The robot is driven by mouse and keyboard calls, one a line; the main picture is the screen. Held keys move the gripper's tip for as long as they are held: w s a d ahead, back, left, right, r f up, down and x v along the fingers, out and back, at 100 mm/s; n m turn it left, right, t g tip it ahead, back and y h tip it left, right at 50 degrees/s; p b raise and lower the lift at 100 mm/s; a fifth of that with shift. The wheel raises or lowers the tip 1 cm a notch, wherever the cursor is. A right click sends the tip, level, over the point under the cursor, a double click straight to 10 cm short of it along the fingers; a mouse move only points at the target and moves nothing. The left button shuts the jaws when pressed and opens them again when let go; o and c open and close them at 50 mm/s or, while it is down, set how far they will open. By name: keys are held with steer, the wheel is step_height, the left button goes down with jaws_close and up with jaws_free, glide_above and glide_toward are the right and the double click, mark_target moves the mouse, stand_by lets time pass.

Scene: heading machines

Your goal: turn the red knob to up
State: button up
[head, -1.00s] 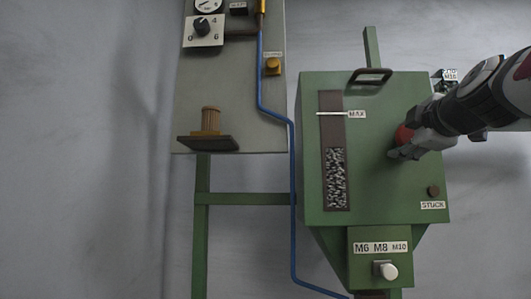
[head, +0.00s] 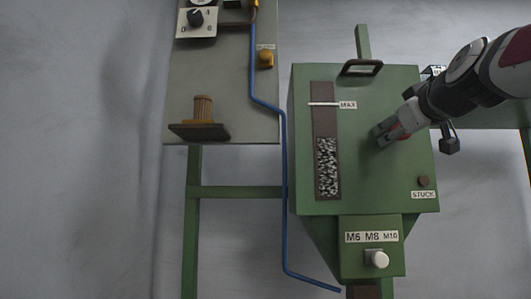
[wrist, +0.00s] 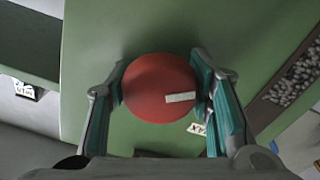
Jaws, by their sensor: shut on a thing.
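The red knob (wrist: 150,92) is round, with a short white mark near its edge. In the wrist view the mark lies right of the knob's middle, on the side of the sight window. My gripper (wrist: 160,90) is shut on the knob, one teal-padded finger on each side. In the head view my gripper (head: 386,136) reaches in from the upper right to the green hopper's front face (head: 370,185). There the knob is mostly hidden by the fingers, and only a bit of red shows.
A sight window (head: 327,165) with a MAX label stands left of the knob. A dark handle (head: 361,68) is above it. A STUCK lamp (head: 423,181) is lower right, and a white button (head: 377,259) is below. A blue pipe (head: 284,190) runs down the left side.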

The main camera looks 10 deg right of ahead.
steer(key=m, duration=0.6)
steer(key=m+p, duration=0.1)
steer(key=m, duration=0.5)
steer(key=shift+m, duration=0.4)
steer(key=m+p, duration=0.2)
steer(key=m, duration=0.4)
steer(key=shift+d, duration=0.1)
steer(key=m+p, duration=0.2)
steer(key=m, duration=0.3)
steer(key=shift+f+m, duration=0.1)
steer(key=shift+m, duration=0.3)
steer(key=shift+p, duration=0.3)
steer(key=o, duration=1.1)
steer(key=shift+s, duration=0.15)
